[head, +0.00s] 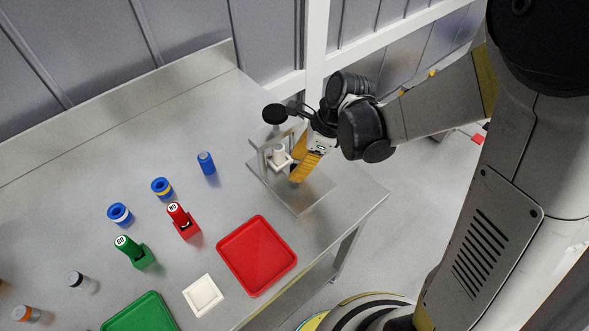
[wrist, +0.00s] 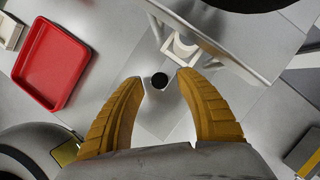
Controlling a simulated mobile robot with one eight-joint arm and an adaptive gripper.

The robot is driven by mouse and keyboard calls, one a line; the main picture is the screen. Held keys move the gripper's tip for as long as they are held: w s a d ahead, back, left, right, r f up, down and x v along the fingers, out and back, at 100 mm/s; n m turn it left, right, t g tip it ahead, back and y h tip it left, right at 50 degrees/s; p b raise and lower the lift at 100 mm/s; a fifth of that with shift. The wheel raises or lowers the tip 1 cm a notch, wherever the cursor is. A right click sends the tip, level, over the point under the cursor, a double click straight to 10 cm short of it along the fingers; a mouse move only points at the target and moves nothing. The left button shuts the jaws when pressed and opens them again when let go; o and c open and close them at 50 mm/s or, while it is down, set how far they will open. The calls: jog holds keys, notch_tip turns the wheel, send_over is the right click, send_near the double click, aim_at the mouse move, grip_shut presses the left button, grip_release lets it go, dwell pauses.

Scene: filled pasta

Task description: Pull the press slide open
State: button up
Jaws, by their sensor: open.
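The press is a grey metal frame (head: 265,160) on a metal base plate (head: 312,197) at the right end of the bench. A white block with a round post (head: 279,154) sits inside the frame; it also shows as a white piece in the wrist view (wrist: 183,46). My gripper (head: 297,179) is at the press's front side, pointing down. In the wrist view its yellow fingers (wrist: 160,77) are open. A small round black knob (wrist: 159,80) appears between the fingertips, with gaps on both sides. I cannot tell whether the fingers are level with it. The slide itself is partly hidden.
A red tray (head: 257,256) lies on the bench left of the press, beside a small white dish (head: 203,296). Red (head: 183,222) and green (head: 134,252) holders and blue pieces (head: 206,163) stand farther left. A round black lever knob (head: 275,113) rises above the press.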

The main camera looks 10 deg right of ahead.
jog(key=shift+x, duration=0.95)
grip_shut()
jog(key=shift+s+d, duration=0.1)
